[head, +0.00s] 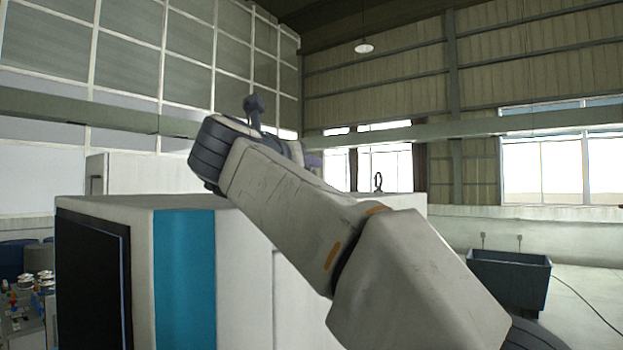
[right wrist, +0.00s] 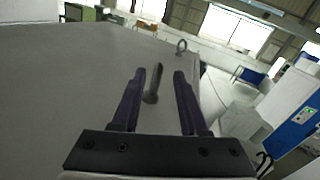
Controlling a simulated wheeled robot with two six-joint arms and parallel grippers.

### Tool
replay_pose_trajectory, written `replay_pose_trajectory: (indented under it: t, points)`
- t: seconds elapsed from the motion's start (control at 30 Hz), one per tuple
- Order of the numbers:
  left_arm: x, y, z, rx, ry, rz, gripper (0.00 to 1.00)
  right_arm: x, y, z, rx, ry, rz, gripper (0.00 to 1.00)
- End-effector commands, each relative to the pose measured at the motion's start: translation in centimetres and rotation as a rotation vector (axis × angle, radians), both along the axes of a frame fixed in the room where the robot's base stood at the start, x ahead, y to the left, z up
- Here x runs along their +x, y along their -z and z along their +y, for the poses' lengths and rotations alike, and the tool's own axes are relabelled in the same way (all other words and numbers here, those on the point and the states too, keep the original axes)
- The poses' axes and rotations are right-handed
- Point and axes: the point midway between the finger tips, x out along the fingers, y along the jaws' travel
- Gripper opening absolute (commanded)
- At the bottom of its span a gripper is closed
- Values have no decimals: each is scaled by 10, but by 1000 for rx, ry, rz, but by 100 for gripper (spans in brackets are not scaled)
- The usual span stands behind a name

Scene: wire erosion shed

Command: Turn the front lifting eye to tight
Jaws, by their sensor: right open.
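My right gripper (right wrist: 160,72) is open in the right wrist view, its two dark purple fingers on either side of a dark lifting eye (right wrist: 152,90). That eye stands on the machine's pale top, looks nearly edge-on, and is closer to the left finger, with a gap to the right one. A second lifting eye (right wrist: 181,46), its ring seen open, stands farther off near the top's edge. One lifting eye (head: 379,181) also shows upright on the machine top in the head view. There my right gripper (head: 313,160) is mostly hidden behind my wrist. My left gripper is not in view.
The white machine cabinet (head: 250,262) with a blue stripe and dark panel fills the head view's lower left. A dark bin (head: 509,277) stands on the floor at right. A blue-and-white cabinet (right wrist: 290,112) stands at right in the wrist view. The machine top around the eyes looks clear.

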Motion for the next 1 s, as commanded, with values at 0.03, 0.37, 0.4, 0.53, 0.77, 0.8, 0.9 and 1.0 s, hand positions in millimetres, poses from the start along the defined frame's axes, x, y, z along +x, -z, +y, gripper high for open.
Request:
replay_pose_trajectory:
  t: [0.03,0.37,0.4,0.53,0.77,0.8,0.9,1.0]
  points:
    - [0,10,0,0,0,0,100,-10,4,5,1,-4,-1,44]
    - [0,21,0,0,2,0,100,-46,0,16,0,1,-1,44]
    - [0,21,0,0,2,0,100,-47,0,16,0,1,0,44]
    - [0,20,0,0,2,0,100,-47,-1,16,-1,1,0,44]
    - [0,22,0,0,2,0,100,-41,-3,13,-10,-6,-15,0]
    - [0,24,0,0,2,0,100,-35,-5,10,-18,-16,-30,0]
    - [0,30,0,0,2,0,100,-13,-18,-3,-66,-58,-98,0]
    - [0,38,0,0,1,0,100,13,-37,-23,-147,-125,-197,0]
